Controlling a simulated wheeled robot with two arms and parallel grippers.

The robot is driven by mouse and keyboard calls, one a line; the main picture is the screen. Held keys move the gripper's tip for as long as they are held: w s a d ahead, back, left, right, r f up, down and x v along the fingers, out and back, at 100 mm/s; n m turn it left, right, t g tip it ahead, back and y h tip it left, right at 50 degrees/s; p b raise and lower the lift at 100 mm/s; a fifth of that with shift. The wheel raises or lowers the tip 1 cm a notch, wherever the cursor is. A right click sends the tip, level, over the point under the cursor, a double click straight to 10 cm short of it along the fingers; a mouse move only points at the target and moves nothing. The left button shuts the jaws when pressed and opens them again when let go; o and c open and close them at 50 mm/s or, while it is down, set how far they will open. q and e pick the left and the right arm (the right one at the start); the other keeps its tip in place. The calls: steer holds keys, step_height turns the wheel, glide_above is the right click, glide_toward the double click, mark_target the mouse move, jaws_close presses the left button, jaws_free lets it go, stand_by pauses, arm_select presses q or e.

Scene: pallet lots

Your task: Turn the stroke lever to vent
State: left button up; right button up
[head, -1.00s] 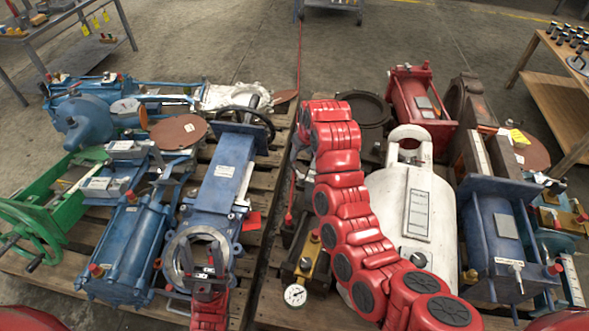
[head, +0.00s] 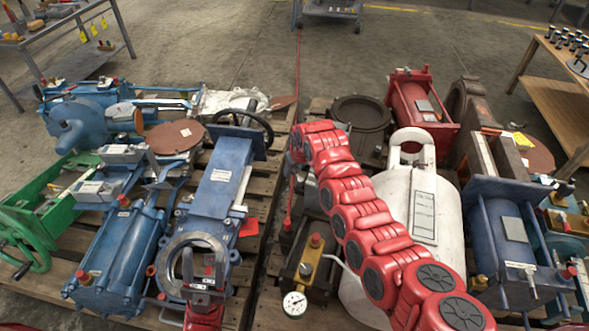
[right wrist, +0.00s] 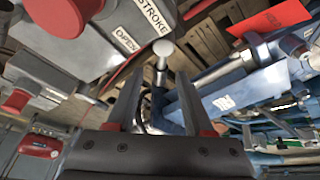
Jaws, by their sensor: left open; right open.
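In the right wrist view a grey lever with a pale round end (right wrist: 162,49) stands between the spread fingers of my right gripper (right wrist: 159,86). I cannot tell whether either finger touches it. Beside it, at the upper left, is a grey body with labels reading STROKE (right wrist: 151,14) and OPEN (right wrist: 124,38) and a large red knob (right wrist: 66,14). No vent label is readable. In the head view my right gripper is hidden behind my red right arm. My left gripper (head: 204,264) is open and empty, in front of the round flange of a blue valve (head: 217,190).
Wooden pallets carry crowded blue and green valves, a white tank (head: 424,196) and a block with a gauge (head: 294,304). A red tag (right wrist: 270,18) and blue pipework lie right of the lever. Benches stand at both back corners.

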jaws_close()
stand_by(0.3)
